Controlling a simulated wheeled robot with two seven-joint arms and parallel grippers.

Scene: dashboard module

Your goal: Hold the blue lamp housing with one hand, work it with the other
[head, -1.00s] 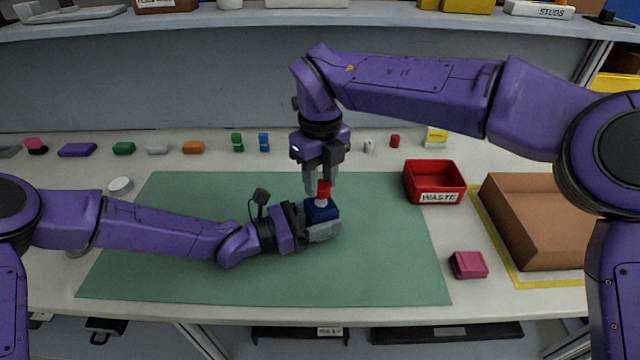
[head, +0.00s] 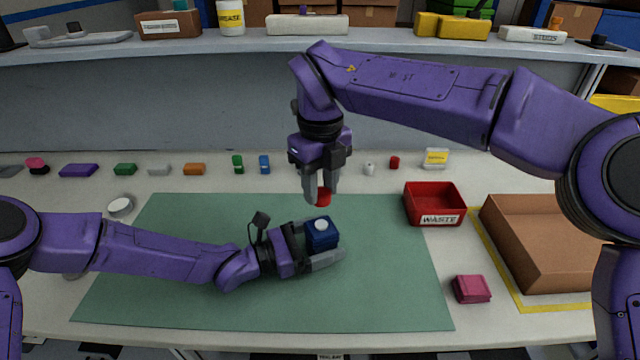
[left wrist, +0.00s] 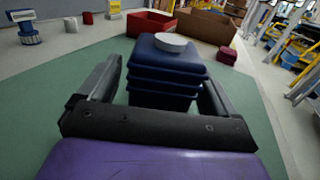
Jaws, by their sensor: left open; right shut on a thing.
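The blue lamp housing (head: 321,237) stands on the green mat (head: 200,300), with a pale round piece (head: 321,225) on its top. My left gripper (head: 325,243) is open around it, one finger on each side. In the left wrist view the housing (left wrist: 165,78) shows ribbed sides between the spread fingers, with a gap at least on the left. My right gripper (head: 322,194) points down above the housing. It is shut on a small red part (head: 323,197), clear of the pale piece.
A red waste bin (head: 434,205) and a brown open box (head: 535,245) stand to the right. A magenta block (head: 471,289) lies right of the mat. Several small coloured parts line the back of the bench. The front of the mat is clear.

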